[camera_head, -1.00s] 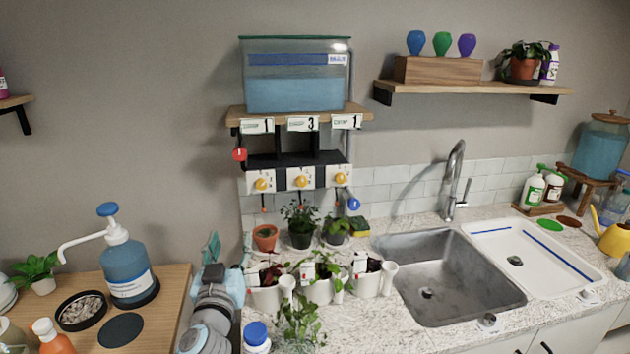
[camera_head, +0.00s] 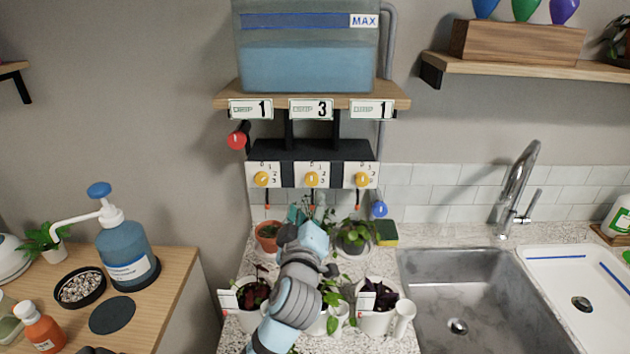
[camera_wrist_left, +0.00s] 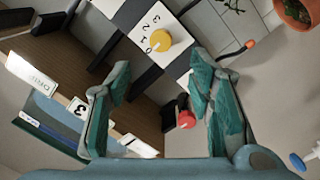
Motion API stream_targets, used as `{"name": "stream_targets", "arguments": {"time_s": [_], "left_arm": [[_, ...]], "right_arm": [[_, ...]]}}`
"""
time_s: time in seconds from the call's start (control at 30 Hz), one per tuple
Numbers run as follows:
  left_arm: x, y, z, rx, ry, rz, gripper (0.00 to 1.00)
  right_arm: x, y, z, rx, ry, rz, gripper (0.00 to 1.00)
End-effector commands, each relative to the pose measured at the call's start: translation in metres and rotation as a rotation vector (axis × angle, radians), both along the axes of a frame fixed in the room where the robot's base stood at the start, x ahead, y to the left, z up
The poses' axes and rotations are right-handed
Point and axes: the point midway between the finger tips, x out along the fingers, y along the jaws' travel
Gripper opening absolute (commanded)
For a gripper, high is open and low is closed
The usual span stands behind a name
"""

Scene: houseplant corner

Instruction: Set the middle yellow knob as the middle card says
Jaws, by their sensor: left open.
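The middle yellow knob (camera_head: 312,179) sits on a white dial plate with small digits, between two similar knobs. Which digit it points to is too small to tell. The middle card (camera_head: 311,109) above it reads 3; it also shows in the left wrist view (camera_wrist_left: 80,108). My left gripper (camera_head: 312,218) is open and empty, below and in front of the middle knob. My right gripper is not in view.
The left knob (camera_head: 262,179) and right knob (camera_head: 362,180) flank the middle one. A red ball handle (camera_head: 237,140) sticks out at the left, a blue one (camera_head: 379,209) at lower right. Potted plants (camera_head: 355,235) crowd the counter below. The water tank (camera_head: 305,60) stands above.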

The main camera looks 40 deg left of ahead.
Motion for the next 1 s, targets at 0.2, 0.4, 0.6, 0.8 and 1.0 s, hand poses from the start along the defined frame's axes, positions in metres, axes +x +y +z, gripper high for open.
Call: {"name": "stream_targets", "arguments": {"time_s": [0.2, 0.4, 0.6, 0.8, 1.0], "left_arm": [[0.053, 0.036, 0.001, 0.002, 0.005, 0.004, 0.48], [0.078, 0.054, -0.001, 0.001, 0.006, 0.004, 0.48], [0.083, 0.058, -0.001, 0.000, 0.005, 0.005, 0.48], [0.082, 0.058, -0.001, 0.000, 0.005, 0.005, 0.37], [0.082, 0.057, -0.001, 0.000, 0.005, 0.004, 0.05]], "right_arm": [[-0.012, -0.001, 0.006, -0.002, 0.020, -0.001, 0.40], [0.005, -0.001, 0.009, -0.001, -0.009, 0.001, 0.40], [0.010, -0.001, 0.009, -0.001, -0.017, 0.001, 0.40], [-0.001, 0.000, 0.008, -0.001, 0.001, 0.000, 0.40], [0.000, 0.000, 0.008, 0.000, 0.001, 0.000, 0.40]]}}
